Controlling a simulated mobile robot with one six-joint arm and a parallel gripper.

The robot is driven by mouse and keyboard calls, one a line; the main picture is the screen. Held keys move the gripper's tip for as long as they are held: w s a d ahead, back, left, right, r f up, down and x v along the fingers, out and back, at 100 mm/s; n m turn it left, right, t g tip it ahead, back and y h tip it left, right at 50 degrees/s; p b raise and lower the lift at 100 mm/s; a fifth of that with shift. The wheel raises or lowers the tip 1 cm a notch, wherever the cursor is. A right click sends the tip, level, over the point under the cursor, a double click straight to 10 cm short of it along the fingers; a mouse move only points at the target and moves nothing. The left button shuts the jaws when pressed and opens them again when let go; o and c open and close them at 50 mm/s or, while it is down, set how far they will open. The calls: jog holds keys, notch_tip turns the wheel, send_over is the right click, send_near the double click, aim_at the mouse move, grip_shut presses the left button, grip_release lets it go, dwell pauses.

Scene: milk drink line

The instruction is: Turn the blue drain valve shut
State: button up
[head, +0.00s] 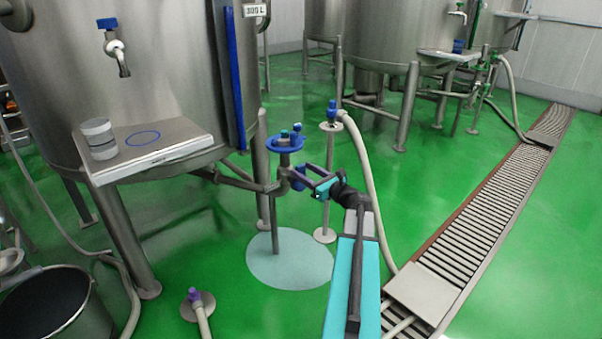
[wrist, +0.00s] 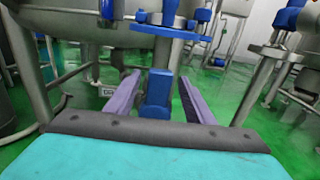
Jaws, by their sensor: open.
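The blue drain valve handle (wrist: 158,92) stands between my gripper's two purple fingers in the wrist view, with a gap on each side. It sits below a grey vertical pipe (wrist: 162,52). My gripper (wrist: 160,74) is open around the handle, and nothing is clamped. In the head view my gripper (head: 291,178) is at the outlet pipe of the large steel tank (head: 165,75), just below a blue handwheel (head: 285,146). The fingers and fittings partly hide the valve there. A small sign beginning "DR" (wrist: 106,91) shows left of the fingers.
A hose stand with a blue top (head: 331,112) is close on the right of my gripper. A tray (head: 160,160) with a grey cup (head: 99,139) juts from the tank. A black bucket (head: 45,306) stands at lower left. A floor grate (head: 480,205) runs along the right.

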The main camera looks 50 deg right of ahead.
jog(key=shift+w, duration=1.2)
jog(key=shift+d, duration=0.1)
grip_shut()
